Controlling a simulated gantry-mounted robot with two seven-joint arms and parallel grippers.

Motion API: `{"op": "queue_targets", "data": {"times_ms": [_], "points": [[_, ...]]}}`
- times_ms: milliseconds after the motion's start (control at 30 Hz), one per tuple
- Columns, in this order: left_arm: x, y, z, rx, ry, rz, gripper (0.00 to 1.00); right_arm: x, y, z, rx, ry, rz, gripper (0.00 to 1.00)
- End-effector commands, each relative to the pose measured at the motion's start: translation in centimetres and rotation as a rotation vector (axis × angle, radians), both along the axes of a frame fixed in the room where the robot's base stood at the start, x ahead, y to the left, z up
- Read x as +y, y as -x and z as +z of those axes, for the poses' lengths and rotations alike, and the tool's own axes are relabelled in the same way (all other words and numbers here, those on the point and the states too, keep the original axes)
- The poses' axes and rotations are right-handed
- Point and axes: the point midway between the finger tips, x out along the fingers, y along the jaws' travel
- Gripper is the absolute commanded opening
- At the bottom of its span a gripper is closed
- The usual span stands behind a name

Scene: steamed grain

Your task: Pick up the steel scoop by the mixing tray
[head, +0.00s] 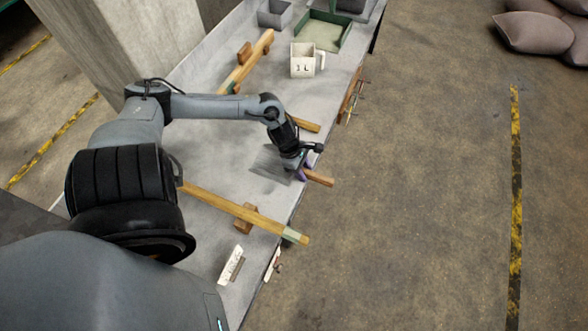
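A flat, dark grey metal piece (268,163) lies on the table near its right edge. A short wooden handle (319,178) sticks out past the edge on the other side of my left gripper (304,170). Together they look like the steel scoop, but the gripper hides where they join. A green tray (344,36) with pale contents, perhaps the mixing tray, stands at the far end. My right gripper is not in view.
A white jug marked 1 L (303,62) stands before the green tray, with a grey bin (274,14) behind. Long wooden bars (222,203) cross the table, and a small white piece (231,265) lies nearer. Floor right of the table is open; sacks (536,32) lie beyond.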

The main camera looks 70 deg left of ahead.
Motion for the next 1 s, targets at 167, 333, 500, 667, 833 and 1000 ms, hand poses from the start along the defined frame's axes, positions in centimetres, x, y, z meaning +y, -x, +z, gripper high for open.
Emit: {"op": "queue_targets", "data": {"times_ms": [167, 333, 500, 667, 833, 1000], "points": [[0.0, 0.0, 0.01, 0.0, 0.0, 0.0, 0.1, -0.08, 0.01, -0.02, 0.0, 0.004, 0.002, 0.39], [0.0, 0.0, 0.01, 0.0, 0.0, 0.0, 0.0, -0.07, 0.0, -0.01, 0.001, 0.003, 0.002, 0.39], [0.0, 0.06, -0.04, 0.001, 0.0, 0.0, 0.0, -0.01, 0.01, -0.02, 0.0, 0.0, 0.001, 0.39], [0.02, 0.12, -0.13, 0.003, 0.0, 0.0, 0.0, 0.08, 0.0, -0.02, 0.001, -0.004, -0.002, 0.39], [0.03, 0.18, -0.21, 0.005, -0.001, 0.001, 0.0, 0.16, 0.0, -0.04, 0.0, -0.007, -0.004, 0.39], [0.06, 0.24, -0.29, 0.006, -0.001, 0.002, 0.0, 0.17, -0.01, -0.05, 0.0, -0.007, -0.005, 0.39]]}}
